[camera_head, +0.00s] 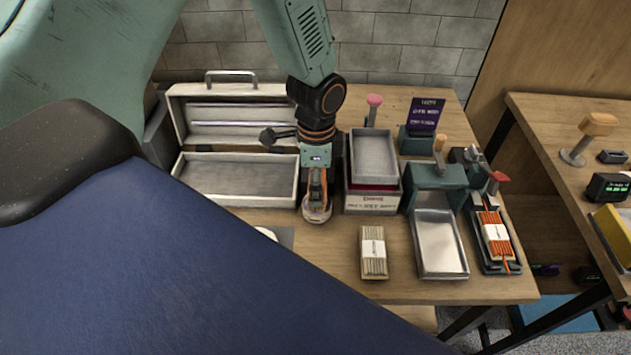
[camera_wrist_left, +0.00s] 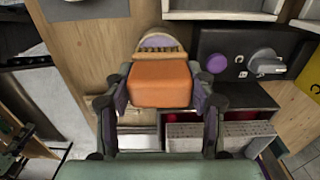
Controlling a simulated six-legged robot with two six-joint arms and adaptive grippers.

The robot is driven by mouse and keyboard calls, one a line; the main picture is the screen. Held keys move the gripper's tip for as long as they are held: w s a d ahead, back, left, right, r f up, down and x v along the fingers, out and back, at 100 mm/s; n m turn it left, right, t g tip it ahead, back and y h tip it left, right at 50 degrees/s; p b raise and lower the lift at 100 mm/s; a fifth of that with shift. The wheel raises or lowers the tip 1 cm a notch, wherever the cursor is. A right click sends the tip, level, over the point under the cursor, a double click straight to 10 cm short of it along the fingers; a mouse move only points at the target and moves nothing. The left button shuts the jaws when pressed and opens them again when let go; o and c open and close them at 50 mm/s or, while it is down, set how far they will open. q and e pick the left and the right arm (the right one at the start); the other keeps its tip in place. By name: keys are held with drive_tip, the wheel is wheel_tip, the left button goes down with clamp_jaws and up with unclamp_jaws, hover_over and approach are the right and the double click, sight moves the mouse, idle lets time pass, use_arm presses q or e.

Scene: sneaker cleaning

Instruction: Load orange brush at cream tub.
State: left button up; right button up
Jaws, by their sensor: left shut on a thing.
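My left gripper (camera_head: 317,196) comes down at the middle of the table in the head view. In the left wrist view its fingers (camera_wrist_left: 161,100) are shut on the orange brush (camera_wrist_left: 160,84), one on each side of the block-shaped handle. A row of pale bristles sticks out beyond the handle. Just past them is a round pale rim with lilac inside, which looks like the cream tub (camera_wrist_left: 158,42). It also shows as a small round shape below the gripper in the head view (camera_head: 317,214). I cannot tell whether the bristles touch the cream. My right gripper is not in view.
An open pale case (camera_head: 182,170) lies left of the gripper. A grey tray on a box (camera_head: 372,203) stands close on its right. Farther right are a paper-banded bundle (camera_head: 374,252), a metal tray (camera_head: 438,250) and an orange-striped bundle (camera_head: 496,235).

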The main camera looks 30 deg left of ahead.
use_arm(q)
drive_tip(key=shift+s+r, duration=0.1)
drive_tip(key=shift+s, duration=0.15)
drive_tip(key=shift+w+f, duration=0.25)
idle(0.3)
drive_tip(key=shift+s+f, duration=0.1)
drive_tip(key=shift+s, duration=0.1)
drive_tip(key=shift+w+f, duration=0.2)
drive_tip(key=shift+s, duration=0.2)
drive_tip(key=shift+w, duration=0.1)
idle(0.5)
drive_tip(key=shift+s+f, duration=0.15)
drive_tip(key=shift+s, duration=0.05)
idle(1.1)
